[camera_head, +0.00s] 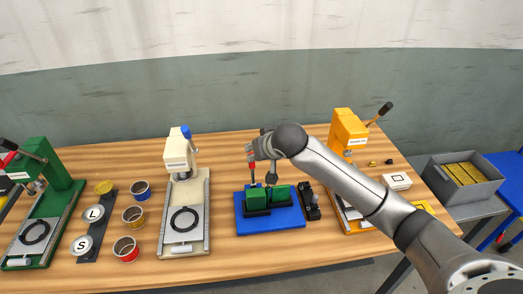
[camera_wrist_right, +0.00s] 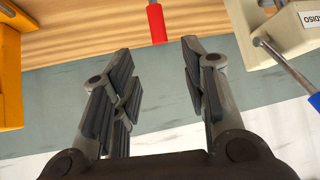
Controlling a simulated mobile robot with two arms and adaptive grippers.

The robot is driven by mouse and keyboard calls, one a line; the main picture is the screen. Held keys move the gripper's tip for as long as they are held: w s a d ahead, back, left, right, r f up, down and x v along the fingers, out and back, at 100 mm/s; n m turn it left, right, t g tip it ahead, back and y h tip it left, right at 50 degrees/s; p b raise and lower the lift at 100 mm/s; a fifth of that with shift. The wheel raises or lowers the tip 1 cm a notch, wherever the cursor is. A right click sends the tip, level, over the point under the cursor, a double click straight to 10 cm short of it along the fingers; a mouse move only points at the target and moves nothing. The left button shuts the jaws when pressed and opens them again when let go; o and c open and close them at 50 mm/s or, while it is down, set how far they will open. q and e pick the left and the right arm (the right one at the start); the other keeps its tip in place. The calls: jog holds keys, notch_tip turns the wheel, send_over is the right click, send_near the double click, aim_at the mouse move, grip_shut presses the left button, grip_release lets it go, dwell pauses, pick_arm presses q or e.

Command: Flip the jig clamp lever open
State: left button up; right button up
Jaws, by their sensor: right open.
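The jig is a blue base plate (camera_head: 270,225) with green blocks (camera_head: 257,197) on it, in the middle of the bench. Its clamp lever has a red grip (camera_head: 252,167) standing upright; the grip also shows at the top centre of the right wrist view (camera_wrist_right: 157,24). My right gripper (camera_head: 260,163) is above the jig, close to the lever. In the right wrist view its fingers (camera_wrist_right: 158,58) are spread and empty, with the red grip ahead of the gap between them. I cannot tell from the head view whether they touch. My left gripper is not in view.
A cream press (camera_head: 178,156) stands left of the jig, a yellow press (camera_head: 347,130) right of it behind my forearm. A black part (camera_head: 309,201) lies beside the jig. Paint tins (camera_head: 126,249), a green press (camera_head: 58,165) and a grey crate (camera_head: 487,192) are farther out.

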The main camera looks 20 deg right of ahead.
jog(key=shift+v, duration=0.9)
